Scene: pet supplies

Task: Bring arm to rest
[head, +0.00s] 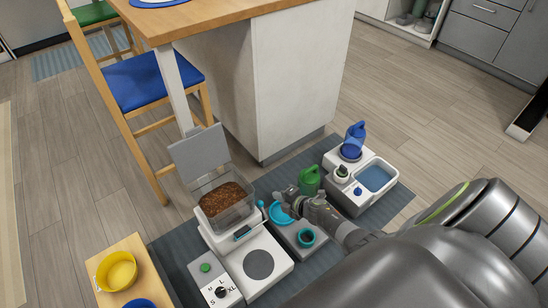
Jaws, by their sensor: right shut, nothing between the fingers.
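My right arm comes in from the lower right. Its gripper (281,196) is shut and empty, low over the pet supplies on the dark mat (262,187). It is above or beside a teal dish (281,216) on a grey-white base; whether it touches the dish I cannot tell. A green jug (309,181) stands just behind the gripper. A small dark teal cup (306,237) is on the same base, in front of the forearm. My left gripper is not in view.
A clear bin of brown kibble (226,199) with a raised lid stands left, behind a white device (257,265). A white basin unit (372,178) with a blue pitcher (355,133) is right. A yellow bowl (116,271) sits lower left.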

